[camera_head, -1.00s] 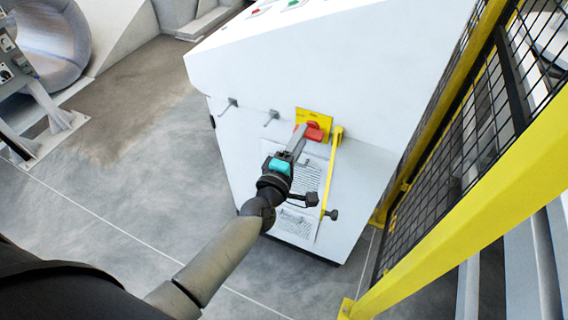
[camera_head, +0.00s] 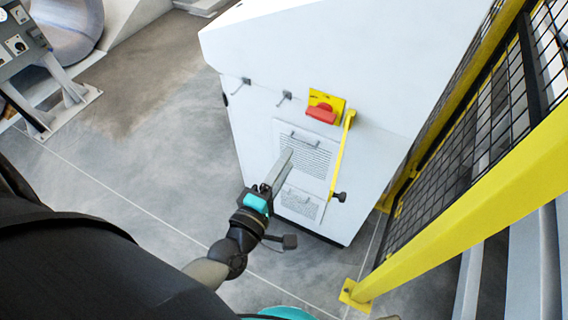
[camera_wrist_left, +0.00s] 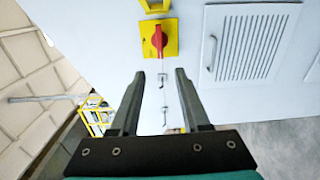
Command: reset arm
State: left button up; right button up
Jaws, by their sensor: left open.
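My left gripper (camera_head: 279,170) is in front of the white cabinet (camera_head: 265,118), below and to the left of a red rotary switch (camera_head: 321,114) on a yellow plate. In the left wrist view my left gripper (camera_wrist_left: 161,75) is open, with two parallel fingers and nothing between them. The red switch (camera_wrist_left: 158,40) lies beyond the fingertips there, apart from them. My right gripper is not in view.
A yellow-framed mesh fence (camera_head: 480,215) stands close on the right. Vent panels (camera_head: 306,154), hooks (camera_head: 285,97) and a yellow strip (camera_head: 341,155) are on the cabinet front. A grey control panel (camera_head: 22,45) stands at upper left. The floor (camera_head: 150,175) left of the cabinet is clear.

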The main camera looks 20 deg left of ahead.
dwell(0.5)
pick_arm(q)
jog(key=s+f+m+g, duration=0.3)
jog(key=f+m, duration=0.1)
jog(key=f, duration=0.5)
jog(key=s+f+m+g+h, duration=0.1)
jog(key=s+f+m+g, duration=0.2)
jog(key=f, duration=0.5)
jog(key=s+f+m+g, duration=0.2)
jog(key=s+f+m, duration=0.15)
jog(key=f, duration=0.55)
jog(key=s+a+f+m+g, duration=0.1)
jog(key=s+f+m+g, duration=0.3)
jog(key=s, duration=0.7)
jog(key=s+a+f+m+g+y, duration=0.1)
jog(key=s+f+m+g, duration=0.4)
jog(key=s+f, duration=0.4)
jog(key=shift+s+a+f+m+y, duration=0.3)
jog(key=shift+s+a+m, duration=0.15)
jog(key=shift+s, duration=0.7)
